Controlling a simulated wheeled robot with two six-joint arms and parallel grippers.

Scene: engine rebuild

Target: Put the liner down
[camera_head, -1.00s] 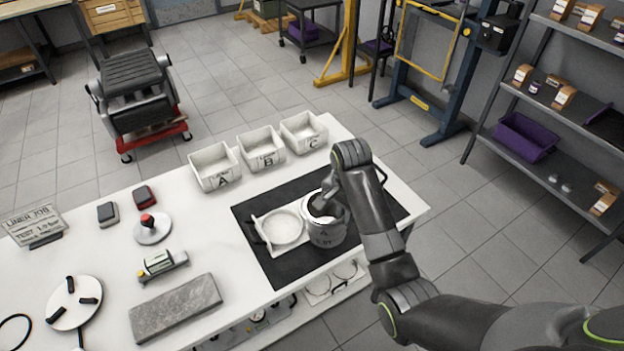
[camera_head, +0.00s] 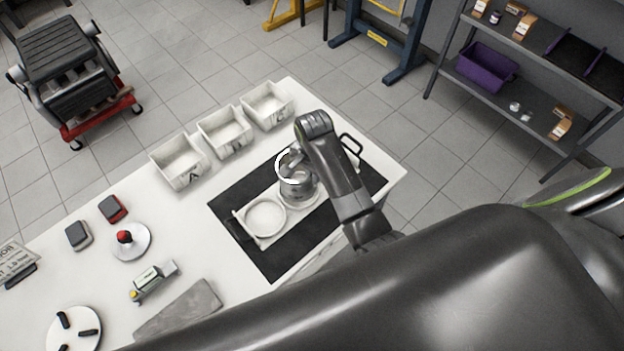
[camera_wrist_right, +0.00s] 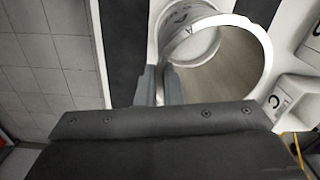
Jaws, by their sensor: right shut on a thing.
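The liner (camera_head: 298,187) is a grey metal cylinder with a bright rim, upright over the right part of a white two-ring tray (camera_head: 241,221). In the right wrist view the liner (camera_wrist_right: 235,68) shows its open bore. My right gripper (camera_head: 294,160) is at its top rim; in the wrist view its fingers (camera_wrist_right: 159,84) are shut on the liner's wall. I cannot tell whether the liner's base touches the tray. The tray's left ring (camera_head: 265,217) is empty. My left gripper is not in view.
The tray is on a black mat (camera_head: 280,263) on a white bench. Bins A (camera_head: 179,181), B and C stand behind. A red-knobbed disc (camera_head: 130,242), a small level-like tool (camera_head: 152,281) and a grey stone slab (camera_head: 178,312) lie left. My arm covers the lower right.

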